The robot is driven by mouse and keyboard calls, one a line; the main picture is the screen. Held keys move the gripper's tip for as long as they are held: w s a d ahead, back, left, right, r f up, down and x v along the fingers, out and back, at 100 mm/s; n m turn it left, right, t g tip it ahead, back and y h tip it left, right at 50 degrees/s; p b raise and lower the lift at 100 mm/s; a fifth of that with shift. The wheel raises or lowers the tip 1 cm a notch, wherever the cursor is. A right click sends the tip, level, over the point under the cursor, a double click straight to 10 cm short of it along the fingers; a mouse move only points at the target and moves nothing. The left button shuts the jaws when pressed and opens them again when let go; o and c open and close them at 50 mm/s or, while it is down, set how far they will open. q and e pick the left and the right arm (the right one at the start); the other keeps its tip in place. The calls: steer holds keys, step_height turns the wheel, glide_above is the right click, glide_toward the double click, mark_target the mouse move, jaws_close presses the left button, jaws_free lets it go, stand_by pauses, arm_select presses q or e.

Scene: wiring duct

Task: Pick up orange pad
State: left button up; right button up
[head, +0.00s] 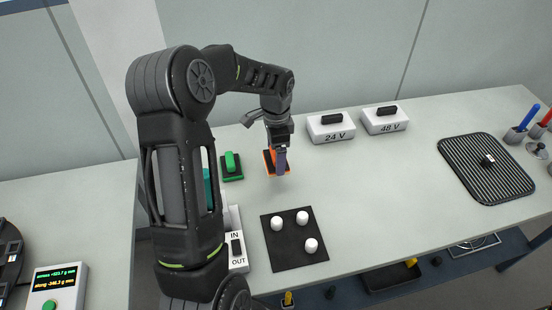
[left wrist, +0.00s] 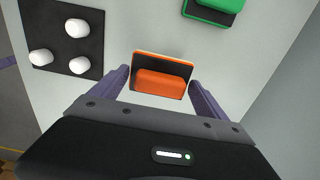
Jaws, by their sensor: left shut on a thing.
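The orange pad (left wrist: 161,62) has a dark face with an orange rim and a raised orange handle. In the left wrist view its handle lies between the two fingers of my left gripper (left wrist: 160,82). In the head view my left gripper (head: 279,164) reaches down over the orange pad (head: 268,160) and hides part of it. The gripper is shut on the pad. I cannot tell whether the pad touches the table or is slightly above it. My right gripper is not in view.
A green pad (head: 231,168) sits just left of the orange one. A black mat (head: 293,252) with three white pegs lies in front. White 24 V (head: 330,129) and 48 V (head: 384,121) boxes stand behind. A ribbed dark mat (head: 487,185) lies right; the table between is clear.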

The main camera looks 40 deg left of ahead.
arm_select(q)
steer(key=shift+r, duration=1.75)
